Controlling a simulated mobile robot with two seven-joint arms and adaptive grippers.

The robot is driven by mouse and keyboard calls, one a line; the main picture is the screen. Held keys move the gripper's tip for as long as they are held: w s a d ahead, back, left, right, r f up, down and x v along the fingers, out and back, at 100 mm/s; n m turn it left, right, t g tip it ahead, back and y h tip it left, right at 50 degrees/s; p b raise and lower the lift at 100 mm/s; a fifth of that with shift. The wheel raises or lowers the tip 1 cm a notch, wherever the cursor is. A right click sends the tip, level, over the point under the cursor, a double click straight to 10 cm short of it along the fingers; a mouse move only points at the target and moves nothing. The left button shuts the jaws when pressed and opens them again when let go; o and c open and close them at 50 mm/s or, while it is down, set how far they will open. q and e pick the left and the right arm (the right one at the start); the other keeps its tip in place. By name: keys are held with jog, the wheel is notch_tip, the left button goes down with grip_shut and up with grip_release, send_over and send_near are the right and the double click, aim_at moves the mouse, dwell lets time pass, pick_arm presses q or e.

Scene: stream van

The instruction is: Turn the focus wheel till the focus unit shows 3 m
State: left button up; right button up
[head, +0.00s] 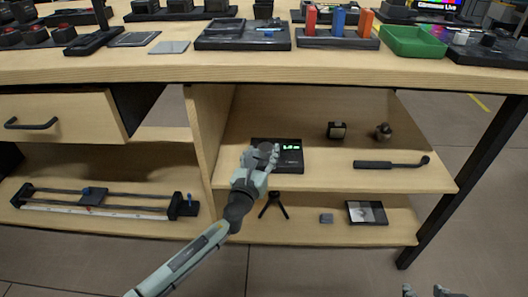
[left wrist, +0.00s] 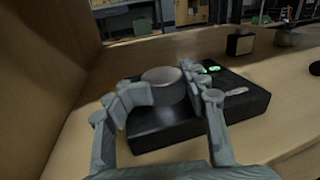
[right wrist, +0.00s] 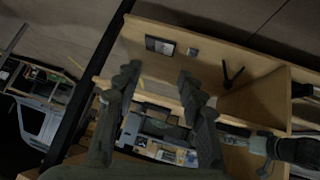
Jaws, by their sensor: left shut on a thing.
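The focus unit (head: 291,163) is a flat black box on the upper shelf under the bench. It also shows in the left wrist view (left wrist: 245,103), with a lit green display (left wrist: 209,70). In the head view the digits are too small to read surely. The focus wheel (left wrist: 163,76) is a dark round knob on top of the unit. My left gripper (left wrist: 172,88) is shut on the wheel, one finger on each side; it also shows in the head view (head: 262,153). My right gripper (right wrist: 158,80) is open and empty, low at the right, away from the unit.
A small black cube (head: 337,130), a round dark item (head: 383,131) and a black handle bar (head: 390,164) lie on the same shelf. A small tripod (head: 273,205) stands below. A wooden upright (head: 207,135) is close left of my left arm. The bench top (head: 200,66) overhangs the shelf.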

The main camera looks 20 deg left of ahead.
pick_arm(q)
jog(key=shift+d+f+h, duration=0.1)
jog(key=shift+d+h, duration=0.05)
jog(key=shift+h, duration=0.35)
jog(key=shift+c, duration=0.9)
jog(key=shift+a, duration=0.4)
jog(key=o, duration=1.3)
jog(key=shift+d, duration=0.1)
jog(key=shift+d, duration=0.1)
jog(key=shift+s, duration=0.35)
jog(key=s, duration=1.1)
jog(key=shift+s, duration=0.15)
